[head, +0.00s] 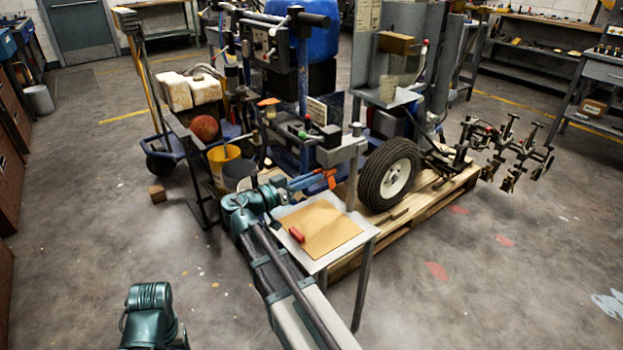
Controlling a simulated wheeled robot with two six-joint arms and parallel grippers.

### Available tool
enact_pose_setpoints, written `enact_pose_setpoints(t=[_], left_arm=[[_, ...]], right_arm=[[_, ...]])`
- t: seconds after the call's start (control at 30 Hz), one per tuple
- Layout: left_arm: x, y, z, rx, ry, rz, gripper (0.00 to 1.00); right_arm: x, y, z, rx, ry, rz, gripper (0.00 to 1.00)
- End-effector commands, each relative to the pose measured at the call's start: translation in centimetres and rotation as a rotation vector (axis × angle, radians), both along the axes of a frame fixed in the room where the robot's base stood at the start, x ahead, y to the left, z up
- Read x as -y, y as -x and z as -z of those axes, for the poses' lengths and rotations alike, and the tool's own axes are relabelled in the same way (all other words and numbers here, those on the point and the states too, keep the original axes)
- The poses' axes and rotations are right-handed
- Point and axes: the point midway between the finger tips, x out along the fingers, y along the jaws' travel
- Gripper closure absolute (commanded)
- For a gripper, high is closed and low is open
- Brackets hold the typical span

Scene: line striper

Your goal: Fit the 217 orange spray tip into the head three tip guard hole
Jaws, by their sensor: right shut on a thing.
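My right arm reaches in from the bottom, and its blue-and-teal gripper (322,178) is above the far edge of a small side table. The gripper is shut on a small orange piece (329,175), which looks like the orange spray tip; its number is too small to read. Several spray heads (508,152) hang on a dark bar at the right, beyond the wheel and well apart from my right gripper. I cannot tell which is head three, and the tip guard holes are too small to make out. Only part of my left arm shows at the bottom left; its gripper is out of view.
The side table (352,216) carries a tan sheet (322,228) and a red block (297,234). A black-tyred wheel (388,174) stands on a wooden pallet (440,203) before the striper machine. A yellow bucket (226,164) is at left. The floor at front right is clear.

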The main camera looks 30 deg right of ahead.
Motion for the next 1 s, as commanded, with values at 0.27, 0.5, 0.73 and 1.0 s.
enact_pose_setpoints(t=[0.27, 0.5, 0.73, 1.0], left_arm=[[0.00, 0.00, 0.00, 0.000, 0.000, 0.000, 0.33], [0.00, 0.00, 0.00, 0.000, 0.000, 0.000, 0.33], [0.00, 0.00, 0.00, 0.000, 0.000, 0.000, 0.33], [0.00, 0.00, -0.01, 0.000, 0.000, 0.000, 0.33]], right_arm=[[0.06, -0.01, -0.01, -0.388, 0.030, 0.000, 1.00], [0.09, 0.00, -0.01, -0.577, 0.045, 0.000, 1.00], [0.09, 0.00, -0.01, -0.587, 0.046, 0.000, 1.00], [0.11, 0.00, -0.01, -0.809, 0.063, 0.000, 1.00]])
